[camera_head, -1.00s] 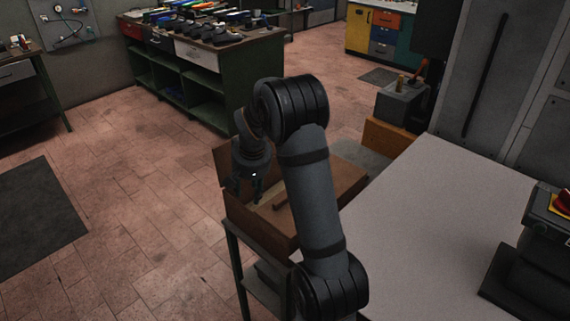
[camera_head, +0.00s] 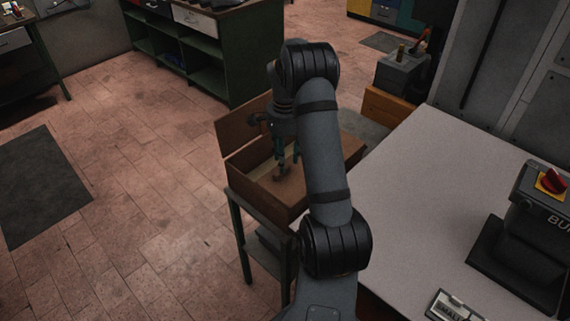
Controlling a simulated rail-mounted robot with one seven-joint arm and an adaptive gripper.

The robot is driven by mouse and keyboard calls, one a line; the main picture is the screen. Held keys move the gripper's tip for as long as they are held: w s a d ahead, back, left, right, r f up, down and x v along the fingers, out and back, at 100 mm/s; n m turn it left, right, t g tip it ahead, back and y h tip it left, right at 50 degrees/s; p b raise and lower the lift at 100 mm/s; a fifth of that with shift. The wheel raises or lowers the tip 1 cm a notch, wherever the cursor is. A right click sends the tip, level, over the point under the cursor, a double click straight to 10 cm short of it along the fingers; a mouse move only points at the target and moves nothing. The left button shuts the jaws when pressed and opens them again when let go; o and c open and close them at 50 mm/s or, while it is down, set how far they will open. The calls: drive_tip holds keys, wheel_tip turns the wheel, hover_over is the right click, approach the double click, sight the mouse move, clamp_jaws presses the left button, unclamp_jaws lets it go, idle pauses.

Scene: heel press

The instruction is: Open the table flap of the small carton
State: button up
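The small carton (camera_head: 280,208) is a brown box on a small dark stand, left of the light-topped table (camera_head: 430,190). Its left flap (camera_head: 243,128) stands raised, and the left part of the inside shows. The table-side flap (camera_head: 312,190) appears to lie flat over the right part, partly hidden by my arm. A small brown bar or tab (camera_head: 281,174) shows near this flap's inner edge. My gripper (camera_head: 288,168) points down over the carton with its fingertips at or close to the tab. The fingers look apart; contact is not clear.
A dark press or control unit with a red knob (camera_head: 552,181) stands on the table at right. A small labelled box (camera_head: 455,306) lies at the table's front. A grey unit (camera_head: 402,75) and a green workbench (camera_head: 200,55) stand behind.

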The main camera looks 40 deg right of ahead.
drive_tip(key=shift+f, duration=1.75)
drive_tip(key=shift+c, duration=0.6)
clamp_jaws()
